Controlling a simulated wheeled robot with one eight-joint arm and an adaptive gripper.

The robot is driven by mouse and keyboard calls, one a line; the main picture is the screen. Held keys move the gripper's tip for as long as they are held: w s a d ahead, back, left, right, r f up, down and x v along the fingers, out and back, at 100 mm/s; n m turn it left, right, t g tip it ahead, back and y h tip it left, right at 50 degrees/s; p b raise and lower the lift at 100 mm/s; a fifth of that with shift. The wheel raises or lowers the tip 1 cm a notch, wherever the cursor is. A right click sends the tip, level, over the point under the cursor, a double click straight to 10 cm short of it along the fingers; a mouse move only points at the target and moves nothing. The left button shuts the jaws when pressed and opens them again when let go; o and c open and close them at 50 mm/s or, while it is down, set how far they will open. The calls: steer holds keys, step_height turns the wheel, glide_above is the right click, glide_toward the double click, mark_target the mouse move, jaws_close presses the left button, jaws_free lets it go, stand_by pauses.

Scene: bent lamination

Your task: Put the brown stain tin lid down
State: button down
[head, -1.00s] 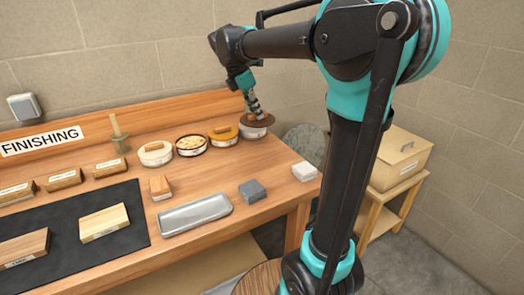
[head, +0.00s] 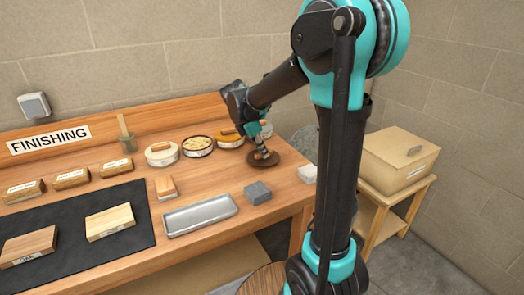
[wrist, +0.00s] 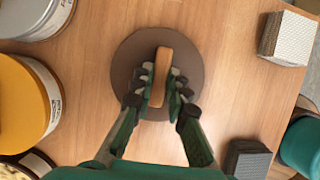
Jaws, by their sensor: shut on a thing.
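The brown stain tin lid (wrist: 128,80) is a flat dark brown disc with a wooden bar handle (wrist: 160,78) on top. My gripper (wrist: 160,86) is shut on this handle, one finger on each side. In the head view the lid (head: 275,160) is level, at or just above bare wood on the bench, right of the tins. I cannot tell whether it touches. My gripper (head: 263,154) points down over it. A light grey tin (wrist: 35,18) at the wrist view's top left is cut off by the frame.
An amber-lidded tin (head: 232,142), an open tin (head: 197,153) with pale contents and a cream-lidded tin (head: 161,160) stand left of the lid. A dark grey block (head: 256,193), a white block (head: 308,173) and a metal tray (head: 200,214) lie nearer. The bench's right edge is close.

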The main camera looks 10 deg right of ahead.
steer(key=c, duration=1.5)
jaws_free()
steer(key=shift+f, duration=0.1)
steer(key=v, duration=1.2)
steer(key=shift+s, duration=0.15)
